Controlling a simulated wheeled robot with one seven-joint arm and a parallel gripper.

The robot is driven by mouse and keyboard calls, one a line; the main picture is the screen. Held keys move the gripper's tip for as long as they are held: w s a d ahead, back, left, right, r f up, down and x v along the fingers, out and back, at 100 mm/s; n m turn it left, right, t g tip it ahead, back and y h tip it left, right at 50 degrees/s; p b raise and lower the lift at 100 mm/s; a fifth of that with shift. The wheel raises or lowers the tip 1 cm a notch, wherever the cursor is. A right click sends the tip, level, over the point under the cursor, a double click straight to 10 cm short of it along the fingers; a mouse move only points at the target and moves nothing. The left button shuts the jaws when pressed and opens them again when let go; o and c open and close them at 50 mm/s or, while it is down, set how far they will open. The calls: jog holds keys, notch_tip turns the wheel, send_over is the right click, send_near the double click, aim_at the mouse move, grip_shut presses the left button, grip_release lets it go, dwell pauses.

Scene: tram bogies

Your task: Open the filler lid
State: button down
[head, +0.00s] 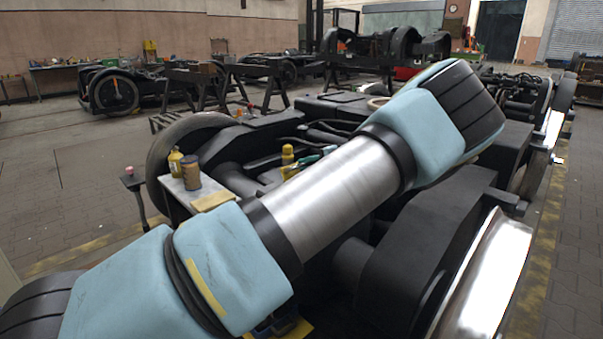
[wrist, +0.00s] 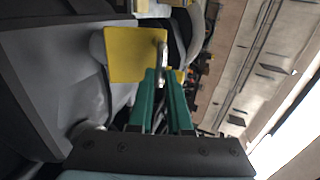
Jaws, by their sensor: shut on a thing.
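The filler lid is a flat yellow square plate (wrist: 135,55) in the wrist view, on a grey casting. A small metal handle (wrist: 162,62) stands at its right edge. My gripper (wrist: 161,78) has its two green fingers close together, shut on this handle. The lid's hinge and the opening under it are not visible, so I cannot tell how far it is tilted. In the head view my arm crosses the middle of the picture, and small green and yellow parts (head: 290,170) show just behind it.
A dark bogie frame fills the middle of the head view, with a shiny wheel (head: 485,280) at the right. A small grey table (head: 180,187) at the left holds a yellow bottle (head: 175,161) and a brown can (head: 191,172). Paved floor lies open at the left.

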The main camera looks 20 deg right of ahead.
jog(key=shift+s+d+f+b, duration=0.2)
jog(key=shift+s+f+b, duration=0.15)
jog(key=shift+s, duration=0.25)
jog(key=c, duration=0.8)
grip_release()
jog(key=shift+c, duration=0.2)
jog(key=shift+r, duration=0.1)
jog(key=v, duration=1)
jog(key=shift+s+d+r+p, duration=0.2)
jog(key=shift+s+p, duration=0.05)
jog(key=shift+p, duration=0.15)
